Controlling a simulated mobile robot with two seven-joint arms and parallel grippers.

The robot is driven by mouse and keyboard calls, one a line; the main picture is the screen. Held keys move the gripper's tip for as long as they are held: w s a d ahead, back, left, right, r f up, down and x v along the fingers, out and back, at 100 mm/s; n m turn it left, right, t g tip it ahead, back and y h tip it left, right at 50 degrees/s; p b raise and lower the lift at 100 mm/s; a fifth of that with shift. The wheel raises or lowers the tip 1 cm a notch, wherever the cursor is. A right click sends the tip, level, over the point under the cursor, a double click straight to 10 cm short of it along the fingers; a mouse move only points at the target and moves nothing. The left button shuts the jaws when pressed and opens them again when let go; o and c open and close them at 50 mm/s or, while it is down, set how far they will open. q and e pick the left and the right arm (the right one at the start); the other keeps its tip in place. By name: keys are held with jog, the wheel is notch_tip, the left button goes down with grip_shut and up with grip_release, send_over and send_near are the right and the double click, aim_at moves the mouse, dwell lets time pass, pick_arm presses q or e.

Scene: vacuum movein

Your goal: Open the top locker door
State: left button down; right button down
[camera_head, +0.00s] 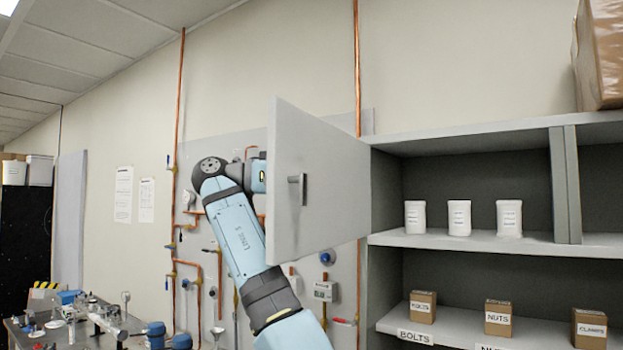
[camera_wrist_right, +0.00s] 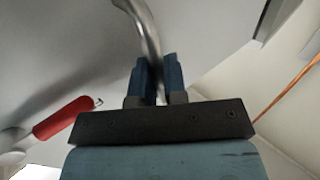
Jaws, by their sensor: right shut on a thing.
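The top locker door (camera_head: 318,185) is a grey panel standing swung out from the left side of the grey locker, with the top compartment exposed. A small metal fitting (camera_head: 297,190) shows on the door face toward me. My light blue right arm reaches up behind the door's free edge, and the door hides its gripper in the head view. In the right wrist view, my right gripper (camera_wrist_right: 157,85) has its blue fingers closed on a curved metal handle (camera_wrist_right: 145,28). My left gripper is not in view.
White tubs (camera_head: 459,218) stand on the locker's upper shelf (camera_head: 470,240); small cardboard boxes (camera_head: 498,317) stand below. A large brown box (camera_head: 600,55) sits on top. Copper pipes (camera_head: 176,130) run up the wall behind my arm. A cluttered bench (camera_head: 85,342) is at lower left.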

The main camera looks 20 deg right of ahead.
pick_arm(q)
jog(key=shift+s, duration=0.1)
pick_arm(e)
jog(key=shift+d+r, duration=0.1)
jog(key=c, duration=1.3)
grip_release()
jog(key=shift+c, duration=0.2)
jog(key=shift+o, duration=0.7)
jog(key=shift+d, duration=0.1)
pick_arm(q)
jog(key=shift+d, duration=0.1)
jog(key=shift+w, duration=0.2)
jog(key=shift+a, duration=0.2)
